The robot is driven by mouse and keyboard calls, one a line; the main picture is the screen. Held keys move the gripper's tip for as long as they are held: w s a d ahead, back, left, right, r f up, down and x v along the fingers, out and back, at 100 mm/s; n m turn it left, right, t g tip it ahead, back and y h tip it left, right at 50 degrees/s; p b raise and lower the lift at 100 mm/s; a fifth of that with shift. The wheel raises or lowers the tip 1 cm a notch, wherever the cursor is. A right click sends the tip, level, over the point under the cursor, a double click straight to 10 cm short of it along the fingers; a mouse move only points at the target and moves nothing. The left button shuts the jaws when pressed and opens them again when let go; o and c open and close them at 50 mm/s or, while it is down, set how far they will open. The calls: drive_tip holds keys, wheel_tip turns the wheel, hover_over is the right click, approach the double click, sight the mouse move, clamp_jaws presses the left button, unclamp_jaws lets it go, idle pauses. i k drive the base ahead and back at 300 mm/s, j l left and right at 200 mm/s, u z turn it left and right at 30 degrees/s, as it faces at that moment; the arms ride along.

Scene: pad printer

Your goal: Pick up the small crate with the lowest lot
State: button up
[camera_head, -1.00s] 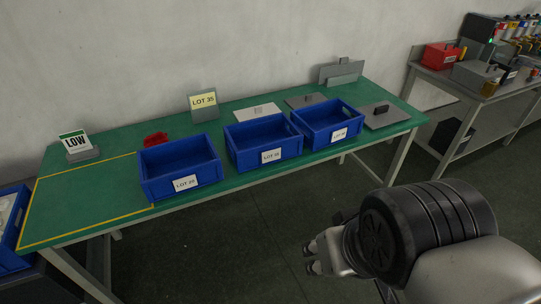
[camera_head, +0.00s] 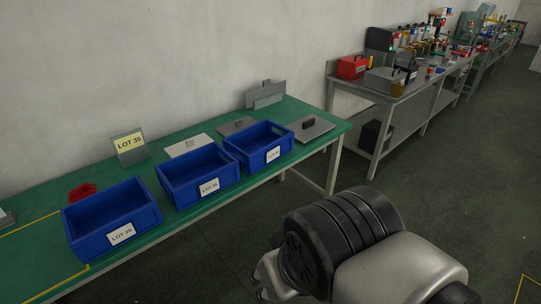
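Three blue crates stand in a row on the green table. The left crate (camera_head: 95,247) has a white label that seems to read LOT 29. The middle crate (camera_head: 194,204) and the right crate (camera_head: 256,164) also carry white labels, whose numbers are too small to read surely. The crates look empty from here, though their near inside walls are hidden.
A LOT 35 sign (camera_head: 130,145) stands behind the crates on the green table (camera_head: 160,243). A red object (camera_head: 82,191) and several flat grey plates (camera_head: 311,128) lie near them. A grey bench (camera_head: 372,95) with machines stands at right. The dark floor between is clear.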

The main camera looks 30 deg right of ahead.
sight(96, 225)
drive_tip(key=i+j, duration=1.35)
drive_tip(key=i, duration=0.15)
